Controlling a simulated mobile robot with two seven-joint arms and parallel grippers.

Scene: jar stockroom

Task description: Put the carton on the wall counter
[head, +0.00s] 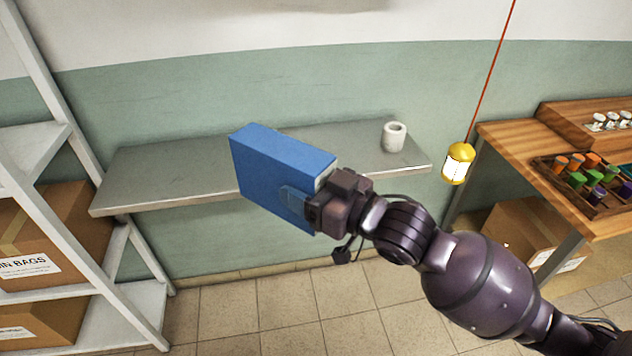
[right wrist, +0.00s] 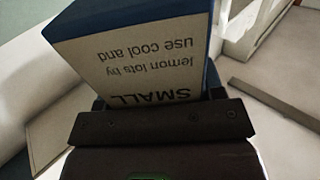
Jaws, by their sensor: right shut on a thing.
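A blue carton (head: 268,172) is held by my right gripper (head: 312,204) in front of the wall counter in the head view. The carton is slightly tilted and overlaps the counter's front edge in the picture. In the right wrist view the carton (right wrist: 140,60) shows a pale label with "SMALL" and other print, close against the gripper (right wrist: 165,125). The wall counter (head: 165,178) is a grey metal shelf fixed to the green wall. I cannot tell whether the carton touches it. My left gripper is not in view.
A yellow lantern (head: 458,163) hangs on a red cord to the right. A wooden table (head: 510,143) holds a tray of jars. White shelving (head: 125,310) with boxes stands left.

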